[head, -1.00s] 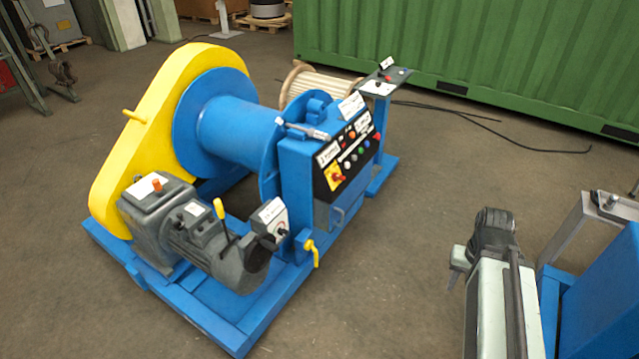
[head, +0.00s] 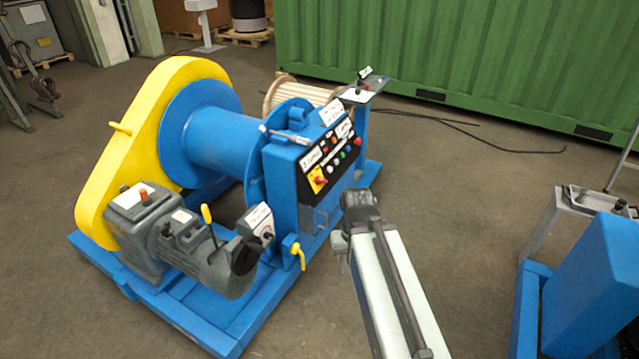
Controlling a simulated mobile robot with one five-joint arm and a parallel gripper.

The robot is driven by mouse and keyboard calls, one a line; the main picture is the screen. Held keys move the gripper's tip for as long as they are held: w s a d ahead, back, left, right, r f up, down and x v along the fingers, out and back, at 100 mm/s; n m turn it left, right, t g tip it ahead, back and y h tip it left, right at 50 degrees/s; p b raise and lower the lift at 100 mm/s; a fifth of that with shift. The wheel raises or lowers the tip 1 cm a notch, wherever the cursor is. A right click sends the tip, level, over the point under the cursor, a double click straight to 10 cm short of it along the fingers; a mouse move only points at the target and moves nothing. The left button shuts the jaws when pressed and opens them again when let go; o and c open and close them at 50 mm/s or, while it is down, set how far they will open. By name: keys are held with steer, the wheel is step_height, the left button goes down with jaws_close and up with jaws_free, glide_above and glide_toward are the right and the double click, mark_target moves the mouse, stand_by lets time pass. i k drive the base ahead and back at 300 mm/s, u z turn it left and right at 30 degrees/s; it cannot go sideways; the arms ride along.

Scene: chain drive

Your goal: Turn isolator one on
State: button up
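A red rotary handle on a yellow plate (head: 318,180) sits at the lower left of the black control panel on the blue cabinet (head: 285,190). A light grey box with a dark knob (head: 258,219) stands by the grey motor (head: 192,242). The labels are too small to read, so I cannot tell which switch is isolator one or its setting. My gripper (head: 342,243) is at the far end of my arm, right of the cabinet in the picture and apart from the panel in view. Its fingers are too small and dark to judge.
A yellow chain guard (head: 100,185) and blue drum stand on the blue base frame (head: 215,330). A yellow lever (head: 297,252) projects below the cabinet. A small pedestal panel (head: 375,90) stands behind.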

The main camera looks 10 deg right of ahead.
mark_target(318, 181)
steer(key=u, duration=0.05)
steer(key=i, duration=1)
steer(key=z, duration=0.05)
